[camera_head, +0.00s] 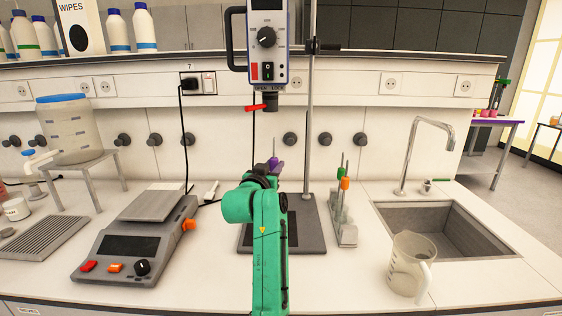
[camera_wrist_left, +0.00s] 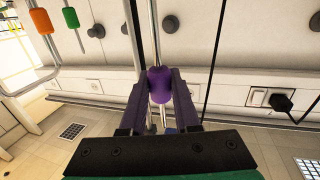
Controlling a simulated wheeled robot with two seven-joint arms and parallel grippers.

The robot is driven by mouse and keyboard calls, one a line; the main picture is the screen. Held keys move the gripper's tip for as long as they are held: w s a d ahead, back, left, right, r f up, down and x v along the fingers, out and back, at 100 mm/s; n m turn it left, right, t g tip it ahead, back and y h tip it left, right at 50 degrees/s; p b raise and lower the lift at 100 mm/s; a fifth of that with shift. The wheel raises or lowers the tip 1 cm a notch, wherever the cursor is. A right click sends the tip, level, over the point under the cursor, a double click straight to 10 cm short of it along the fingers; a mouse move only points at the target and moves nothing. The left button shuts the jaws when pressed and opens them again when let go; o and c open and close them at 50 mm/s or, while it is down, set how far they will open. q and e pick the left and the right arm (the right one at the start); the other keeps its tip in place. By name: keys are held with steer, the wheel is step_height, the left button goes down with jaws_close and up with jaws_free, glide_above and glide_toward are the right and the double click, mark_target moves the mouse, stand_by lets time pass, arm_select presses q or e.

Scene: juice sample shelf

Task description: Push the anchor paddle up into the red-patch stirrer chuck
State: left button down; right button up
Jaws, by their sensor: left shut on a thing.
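The stirrer (camera_head: 268,45) hangs on a stand rod (camera_head: 309,120), with a red patch (camera_head: 255,71) on its front. Its dark chuck (camera_head: 270,101) points down, with a red lever (camera_head: 256,107) sticking out left. My left gripper (camera_head: 270,168) is below the chuck, over the stand's base, partly hidden by my green arm. It is shut on the purple grip of the paddle (camera_head: 275,162), which also shows between the jaws in the left wrist view (camera_wrist_left: 159,84). A thin shaft rises from the grip, its tip apart from the chuck. The anchor end is hidden. My right gripper is out of view.
A rack (camera_head: 345,222) with green and orange handled paddles stands right of the dark stand base (camera_head: 312,238). A jug (camera_head: 410,265) and a sink (camera_head: 440,225) are further right. A balance-like device (camera_head: 135,240) and a tank (camera_head: 68,130) stand left.

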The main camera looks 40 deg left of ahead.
mark_target(274, 143)
arm_select(q)
steer(key=shift+a+r, duration=0.15)
steer(key=shift+r, duration=0.3)
steer(key=shift+t+y, duration=0.3)
steer(key=shift+t, duration=0.2)
steer(key=r, duration=0.1)
steer(key=s+r, duration=0.1)
steer(key=r, duration=0.1)
steer(key=r+p, duration=0.1)
steer(key=r, duration=0.1)
steer(key=shift+s+d+r, duration=0.2)
steer(key=shift+s+d, duration=0.05)
steer(key=shift+d, duration=0.15)
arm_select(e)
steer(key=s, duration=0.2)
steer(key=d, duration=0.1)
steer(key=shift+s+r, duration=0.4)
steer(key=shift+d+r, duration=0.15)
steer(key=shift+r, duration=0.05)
arm_select(q)
steer(key=shift+s+r+p, duration=0.1)
steer(key=shift+r+p, duration=1.2)
steer(key=shift+p, duration=0.1)
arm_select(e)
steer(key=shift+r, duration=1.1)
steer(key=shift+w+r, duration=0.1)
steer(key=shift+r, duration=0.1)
